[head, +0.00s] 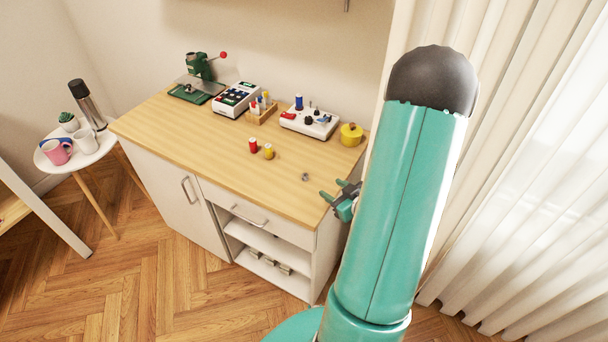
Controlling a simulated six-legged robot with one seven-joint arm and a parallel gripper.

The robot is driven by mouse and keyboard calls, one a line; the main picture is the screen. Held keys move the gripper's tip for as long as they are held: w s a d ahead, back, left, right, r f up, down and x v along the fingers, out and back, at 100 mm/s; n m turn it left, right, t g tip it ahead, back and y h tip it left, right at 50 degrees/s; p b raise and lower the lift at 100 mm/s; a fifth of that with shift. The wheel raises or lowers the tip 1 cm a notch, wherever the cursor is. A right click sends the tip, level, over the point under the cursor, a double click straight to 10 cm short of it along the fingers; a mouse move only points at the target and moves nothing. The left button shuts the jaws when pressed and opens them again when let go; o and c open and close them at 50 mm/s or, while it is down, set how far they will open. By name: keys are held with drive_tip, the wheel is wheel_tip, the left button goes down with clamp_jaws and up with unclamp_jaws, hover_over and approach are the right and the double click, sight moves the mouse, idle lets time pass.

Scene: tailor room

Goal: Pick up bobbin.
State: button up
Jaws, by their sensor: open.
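A small grey object (305,177), which looks like the bobbin, lies on the wooden top of the cabinet (195,140), near its front right part. It is too small in the head view to make out its details. My gripper (330,188) is open and empty at the right front edge of the top, just right of the bobbin and apart from it. Its green fingertips point left. My teal arm hides part of the cabinet's right side.
A red spool (253,145) and a yellow spool (268,151) stand left of the bobbin. Along the back are a green press (200,70), a control box (235,99), a spool rack (262,110), a winder (309,122) and a yellow pot (351,135). The front left top is clear.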

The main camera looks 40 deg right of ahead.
sight(307, 177)
drive_tip(key=shift+m+t, duration=0.5)
drive_tip(key=shift+t, duration=0.4)
drive_tip(key=x, duration=0.3)
drive_tip(key=f+x, duration=0.1)
drive_tip(key=x, duration=0.7)
drive_tip(key=shift+s+a+f, duration=0.15)
drive_tip(key=shift+a+f, duration=0.25)
clamp_jaws()
